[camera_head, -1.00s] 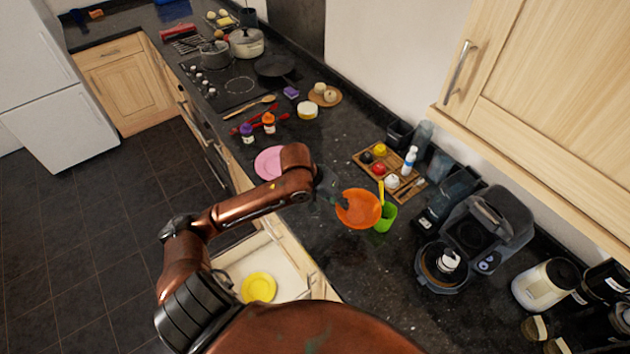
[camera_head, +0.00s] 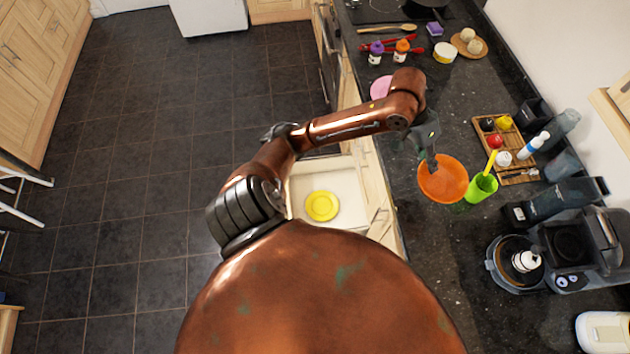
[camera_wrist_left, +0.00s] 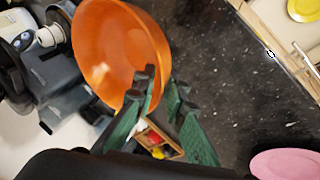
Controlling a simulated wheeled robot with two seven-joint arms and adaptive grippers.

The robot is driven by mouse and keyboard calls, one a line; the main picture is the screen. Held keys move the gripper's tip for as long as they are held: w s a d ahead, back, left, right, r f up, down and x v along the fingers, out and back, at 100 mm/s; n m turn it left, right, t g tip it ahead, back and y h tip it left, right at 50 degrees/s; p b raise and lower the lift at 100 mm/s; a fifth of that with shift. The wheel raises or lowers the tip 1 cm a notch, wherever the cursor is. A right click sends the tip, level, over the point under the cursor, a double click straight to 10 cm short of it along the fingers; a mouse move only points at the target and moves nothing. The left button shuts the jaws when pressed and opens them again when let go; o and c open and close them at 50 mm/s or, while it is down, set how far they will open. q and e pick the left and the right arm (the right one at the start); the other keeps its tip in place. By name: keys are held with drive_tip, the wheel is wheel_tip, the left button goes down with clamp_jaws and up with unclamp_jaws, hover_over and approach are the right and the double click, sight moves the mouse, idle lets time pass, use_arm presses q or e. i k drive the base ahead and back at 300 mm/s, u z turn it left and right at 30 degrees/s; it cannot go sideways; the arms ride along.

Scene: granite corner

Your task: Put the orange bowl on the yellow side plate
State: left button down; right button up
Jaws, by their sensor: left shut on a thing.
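The orange bowl (camera_head: 446,181) is above the dark counter in the head view, beside a green cup. It fills the upper middle of the left wrist view (camera_wrist_left: 113,50), tilted. My left gripper (camera_head: 428,162) is shut on its rim; the fingers (camera_wrist_left: 146,88) show at the bowl's edge in the wrist view. The yellow side plate (camera_head: 322,206) lies in an open drawer below the counter, left of the bowl. It also shows at the top right of the wrist view (camera_wrist_left: 304,8). My right gripper is not in view.
The open drawer (camera_head: 350,196) juts out from the counter front. A green cup (camera_head: 481,187) stands right of the bowl. A pink plate (camera_head: 380,88) lies behind my arm. A wooden tray (camera_head: 516,178) and a coffee machine (camera_head: 570,245) are further right.

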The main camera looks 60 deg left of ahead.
sight(324, 203)
drive_tip(key=k, duration=0.4)
drive_tip(key=u, duration=1)
